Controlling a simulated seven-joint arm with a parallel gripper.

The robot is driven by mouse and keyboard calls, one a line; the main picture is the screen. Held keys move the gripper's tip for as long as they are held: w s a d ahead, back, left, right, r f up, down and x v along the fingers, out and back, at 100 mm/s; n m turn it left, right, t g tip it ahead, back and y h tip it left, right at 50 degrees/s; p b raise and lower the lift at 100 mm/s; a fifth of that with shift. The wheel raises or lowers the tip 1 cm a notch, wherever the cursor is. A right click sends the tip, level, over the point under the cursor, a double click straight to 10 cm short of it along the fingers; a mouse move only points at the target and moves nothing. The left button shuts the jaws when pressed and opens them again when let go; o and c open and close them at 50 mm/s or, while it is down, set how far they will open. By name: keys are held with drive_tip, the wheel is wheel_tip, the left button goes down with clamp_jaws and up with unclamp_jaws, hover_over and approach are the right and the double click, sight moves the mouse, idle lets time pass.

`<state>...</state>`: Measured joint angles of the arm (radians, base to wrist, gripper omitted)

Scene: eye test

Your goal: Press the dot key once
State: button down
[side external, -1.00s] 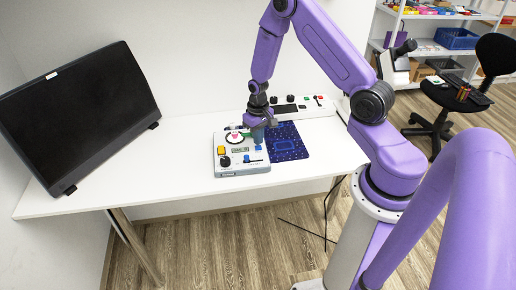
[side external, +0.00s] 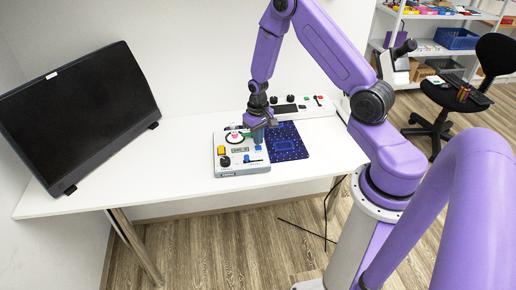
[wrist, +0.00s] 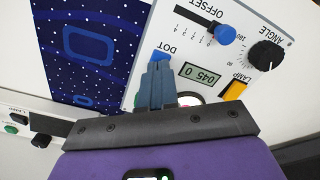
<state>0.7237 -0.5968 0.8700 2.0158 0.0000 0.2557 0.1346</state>
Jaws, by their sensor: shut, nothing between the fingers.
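The control panel (side external: 231,171) is a light grey box on the white table. Its dot key (wrist: 160,55) is blue, beside the upside-down DOT label in the wrist view; the fingers partly cover it. In the side view a small blue spot just below the fingertips (side external: 258,147) appears to be this key. My gripper (wrist: 157,68) is shut and empty, with its blue-grey fingertips pointing down at the key. It also shows in the side view (side external: 258,142). I cannot tell whether the tips touch the key or are just above it.
The panel also has a small display (wrist: 200,75), a yellow lamp key (wrist: 236,90), a black angle knob (wrist: 266,55) and a blue offset slider (wrist: 225,35). A dark blue starry mat (side external: 289,142) lies beside it. A white control bar (side external: 312,106) stands behind; a black monitor (side external: 80,115) stands left.

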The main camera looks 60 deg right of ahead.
drive_tip(key=shift+f, duration=1)
idle(1.1)
wheel_tip(320, 180, up, 8)
idle(1.1)
drive_tip(key=shift+r, duration=0.9)
idle(3.5)
